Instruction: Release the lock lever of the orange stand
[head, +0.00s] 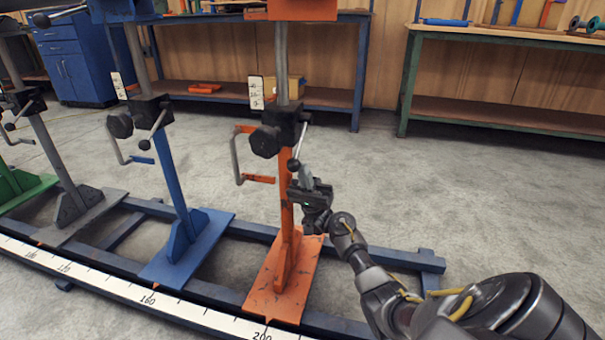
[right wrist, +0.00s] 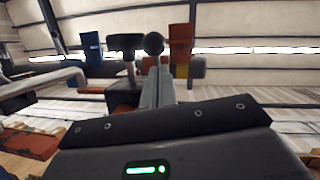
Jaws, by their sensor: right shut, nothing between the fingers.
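The orange stand (head: 287,220) stands upright on the rail, with a black clamp block on its post. Its lock lever (head: 300,139) is a thin grey rod slanting down from the block's right side to a black ball knob (head: 293,164). My right gripper (head: 305,172) is shut and empty, with its fingers pointing up right beside the knob. In the right wrist view the shut fingers (right wrist: 158,86) point at the black ball knob (right wrist: 153,43), which appears just beyond their tips. Whether they touch it I cannot tell. My left gripper is not in view.
A crank handle (head: 240,160) with an orange grip sticks out left of the orange post. A blue stand (head: 176,170) and a grey stand (head: 62,165) stand further left on the rail. A white ruler (head: 150,300) runs along the front. The floor to the right is clear.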

